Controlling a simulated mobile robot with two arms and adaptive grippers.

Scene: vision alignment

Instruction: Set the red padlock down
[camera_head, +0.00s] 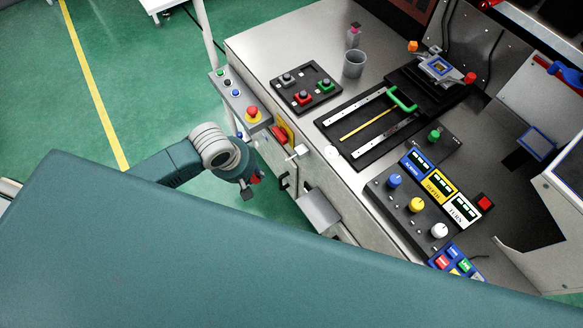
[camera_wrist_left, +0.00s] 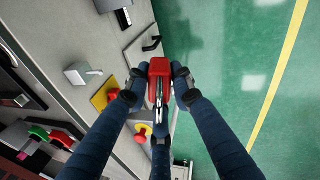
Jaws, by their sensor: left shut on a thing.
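The red padlock (camera_wrist_left: 158,67) is between the fingertips of my left gripper (camera_wrist_left: 158,88), seen in the left wrist view with its metal shackle pointing back toward the palm. In the head view the padlock shows as a small red patch (camera_head: 257,178) at the tip of my left gripper (camera_head: 252,184). The gripper is shut on it and holds it in the air, over the green floor and beside the front of the metal workbench (camera_head: 262,49). The padlock's far side is hidden. My right gripper is not in view.
The bench front carries a box with a red emergency button (camera_head: 253,113), a yellow plate (camera_head: 286,131) and a grey shelf-like block (camera_head: 318,209). On top are a grey cup (camera_head: 354,64), a black block tray (camera_head: 306,87) and a knob panel (camera_head: 412,207). Bare bench top lies at the back left.

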